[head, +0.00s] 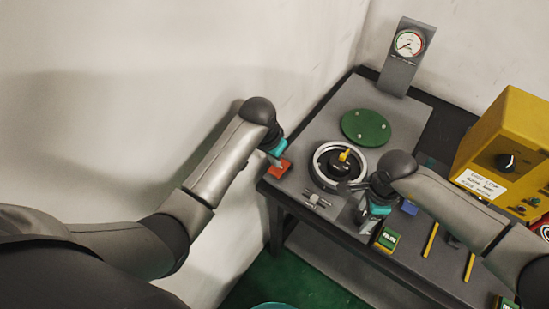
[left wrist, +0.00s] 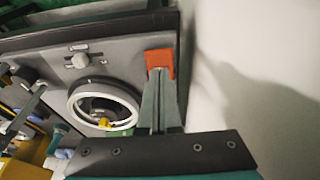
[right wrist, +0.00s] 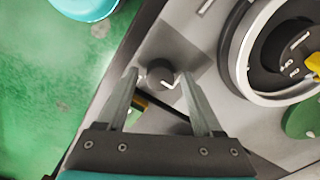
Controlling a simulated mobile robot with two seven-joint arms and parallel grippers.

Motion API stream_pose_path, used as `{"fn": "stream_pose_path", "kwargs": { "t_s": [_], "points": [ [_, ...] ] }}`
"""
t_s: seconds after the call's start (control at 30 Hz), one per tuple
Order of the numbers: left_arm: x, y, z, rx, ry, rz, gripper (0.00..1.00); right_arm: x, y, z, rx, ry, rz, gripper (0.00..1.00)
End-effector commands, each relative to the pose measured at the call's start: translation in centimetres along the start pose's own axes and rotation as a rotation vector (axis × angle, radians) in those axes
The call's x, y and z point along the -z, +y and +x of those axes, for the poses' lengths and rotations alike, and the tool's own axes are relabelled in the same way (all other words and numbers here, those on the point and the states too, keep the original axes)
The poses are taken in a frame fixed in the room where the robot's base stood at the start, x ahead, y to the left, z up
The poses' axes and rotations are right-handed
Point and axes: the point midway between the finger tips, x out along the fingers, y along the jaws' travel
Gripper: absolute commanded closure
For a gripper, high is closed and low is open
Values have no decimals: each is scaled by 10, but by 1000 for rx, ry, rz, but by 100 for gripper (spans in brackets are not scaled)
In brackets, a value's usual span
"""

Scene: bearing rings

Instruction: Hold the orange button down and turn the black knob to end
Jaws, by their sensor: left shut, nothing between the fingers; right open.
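The orange button (head: 279,169) is a square pad at the left edge of the grey bench top; it also shows in the left wrist view (left wrist: 160,60). My left gripper (left wrist: 160,72) is shut and empty, its fingertips over the button. I cannot tell whether they touch or press it. The black knob (right wrist: 160,73) is round with a white pointer line, on a grey plate in the right wrist view. My right gripper (right wrist: 160,84) is open, with a finger on each side of the knob and visible gaps. In the head view the right gripper hides this knob.
A silver ring (head: 317,168) with a black hub and yellow piece sits between the arms. A small silver fitting (head: 317,201) is nearby. Behind are a green disc (head: 366,127) and a gauge (head: 409,42). A yellow box (head: 512,135) with another black knob stands right. A wall borders the left.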

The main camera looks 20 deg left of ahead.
Motion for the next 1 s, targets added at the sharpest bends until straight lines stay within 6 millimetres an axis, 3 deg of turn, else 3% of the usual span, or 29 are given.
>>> {"fn": "stream_pose_path", "kwargs": {
  "t_s": [0.37,1.0],
  "points": [
    [0,0,1,0,0,0,100,0,0,0,0,0,0,32],
    [-5,0,19,-1,-1,0,100,0,0,0,0,0,0,32]
  ]
}}
